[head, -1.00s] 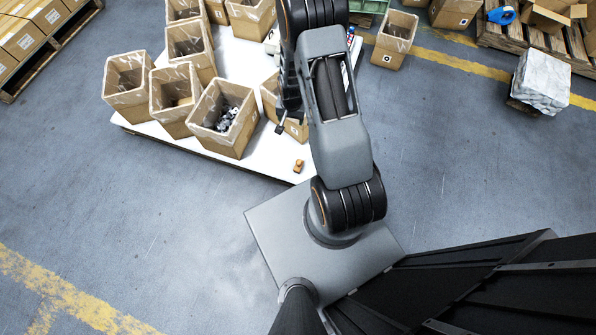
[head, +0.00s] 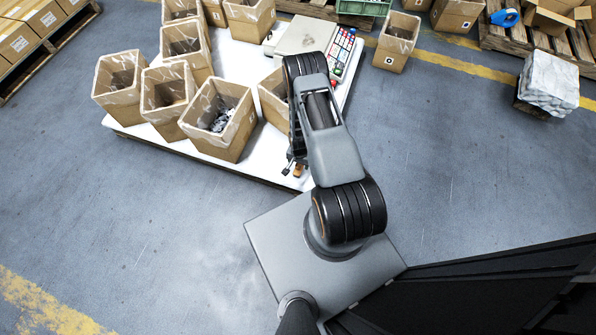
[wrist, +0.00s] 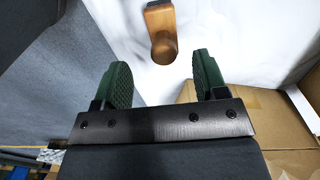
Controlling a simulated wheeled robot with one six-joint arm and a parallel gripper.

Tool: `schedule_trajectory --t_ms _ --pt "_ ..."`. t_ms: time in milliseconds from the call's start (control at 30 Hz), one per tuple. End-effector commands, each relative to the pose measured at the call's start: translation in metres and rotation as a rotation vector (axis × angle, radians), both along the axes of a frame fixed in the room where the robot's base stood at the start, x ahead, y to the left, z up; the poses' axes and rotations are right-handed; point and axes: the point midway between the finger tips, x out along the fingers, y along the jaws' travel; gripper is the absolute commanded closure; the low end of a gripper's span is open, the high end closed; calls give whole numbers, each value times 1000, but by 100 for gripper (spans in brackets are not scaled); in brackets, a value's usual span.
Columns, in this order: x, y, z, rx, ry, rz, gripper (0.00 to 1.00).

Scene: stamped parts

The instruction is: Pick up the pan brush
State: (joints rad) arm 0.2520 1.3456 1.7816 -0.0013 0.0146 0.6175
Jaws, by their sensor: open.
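The pan brush, a small orange-brown wooden piece (head: 298,171), is at the front edge of the white table (head: 262,163). In the wrist view the brush (wrist: 159,28) shows as a wooden block with a rounded knob, on the white surface. My gripper (wrist: 163,75) is open and empty, its two green ribbed fingers apart. The brush lies ahead of the fingertips, roughly in line with the gap between them, and not between the pads. In the head view my gripper (head: 291,167) is beside the brush and partly covers it. Bristles cannot be made out.
Several open cardboard boxes crowd the table; one (head: 219,119) holds dark grey parts and another (head: 271,99) stands close behind my gripper. A grey device (head: 303,36) with a colored keypad is at the back. The front left table edge is clear.

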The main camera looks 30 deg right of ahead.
Motion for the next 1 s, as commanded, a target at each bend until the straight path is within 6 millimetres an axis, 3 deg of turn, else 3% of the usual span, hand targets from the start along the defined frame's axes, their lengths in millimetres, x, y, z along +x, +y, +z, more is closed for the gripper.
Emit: schedule_trajectory --t_ms 167,500,867,1000 --pt "0 0 -10 0 0 0 34" --pt "2 4 -52 -1 0 1 34" --pt "2 3 -57 -1 0 0 34" --pt "2 3 -57 -1 0 0 46"
